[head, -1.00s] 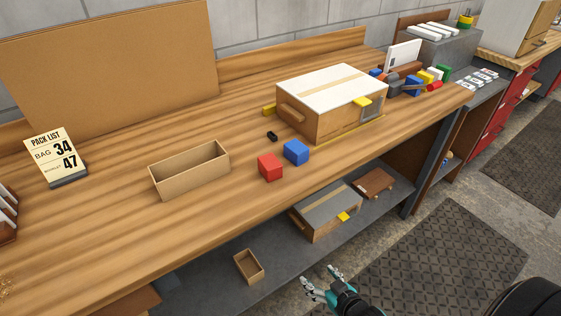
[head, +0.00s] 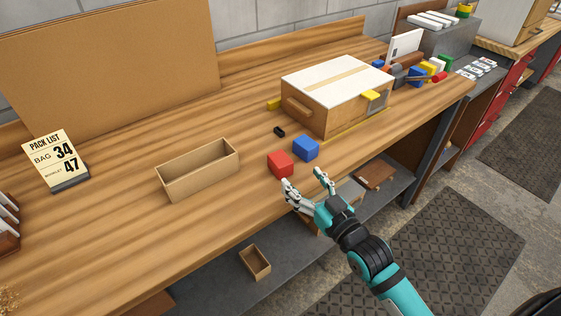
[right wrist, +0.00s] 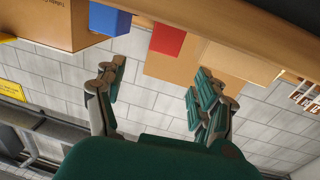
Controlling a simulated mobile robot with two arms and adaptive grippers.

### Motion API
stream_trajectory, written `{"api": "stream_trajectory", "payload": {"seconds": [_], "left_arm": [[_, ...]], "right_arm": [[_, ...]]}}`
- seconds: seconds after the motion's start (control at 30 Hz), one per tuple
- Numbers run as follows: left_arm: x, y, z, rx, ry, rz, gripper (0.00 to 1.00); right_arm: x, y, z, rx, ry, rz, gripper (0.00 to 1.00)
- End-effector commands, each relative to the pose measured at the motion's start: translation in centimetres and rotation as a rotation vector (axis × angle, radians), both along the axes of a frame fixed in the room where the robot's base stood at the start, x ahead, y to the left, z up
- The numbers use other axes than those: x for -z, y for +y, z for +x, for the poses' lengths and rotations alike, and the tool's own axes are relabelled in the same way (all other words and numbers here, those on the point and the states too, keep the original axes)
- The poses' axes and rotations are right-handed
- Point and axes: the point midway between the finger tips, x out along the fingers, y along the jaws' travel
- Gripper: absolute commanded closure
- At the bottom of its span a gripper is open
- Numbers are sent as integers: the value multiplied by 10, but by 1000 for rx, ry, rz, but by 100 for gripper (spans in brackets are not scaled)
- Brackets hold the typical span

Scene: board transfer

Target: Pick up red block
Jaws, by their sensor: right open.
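The red block (head: 280,164) sits on the wooden bench near its front edge, just left of a blue block (head: 306,148). My right gripper (head: 304,183) is open and empty, in front of and slightly to the right of the red block, by the bench's front edge. In the right wrist view the red block (right wrist: 168,40) shows beyond the gap between the open fingers (right wrist: 160,84), with the blue block (right wrist: 109,19) to its left. The gripper does not touch the red block. My left gripper is not in view.
An open cardboard tray (head: 198,170) stands left of the red block. A wooden box with a white top (head: 337,82) stands behind the blocks, with a small black piece (head: 279,131) nearby. A lower shelf (head: 215,278) runs under the bench.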

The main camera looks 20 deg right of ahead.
Motion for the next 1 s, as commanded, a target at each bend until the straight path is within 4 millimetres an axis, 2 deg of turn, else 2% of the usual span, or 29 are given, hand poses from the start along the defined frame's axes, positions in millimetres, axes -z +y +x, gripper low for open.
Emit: {"api": "stream_trajectory", "payload": {"seconds": [0.1,0.37,0.63,0.77,0.97,1.0], "left_arm": [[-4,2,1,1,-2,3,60],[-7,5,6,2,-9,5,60],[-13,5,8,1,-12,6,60],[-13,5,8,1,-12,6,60],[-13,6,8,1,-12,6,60],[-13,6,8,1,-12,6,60]], "right_arm": [[-1,5,21,0,-1,1,30],[2,11,39,0,1,2,30],[9,21,76,0,-1,1,30],[10,23,84,0,0,0,30],[11,24,84,-1,1,0,30],[11,24,84,-1,1,0,34]]}}
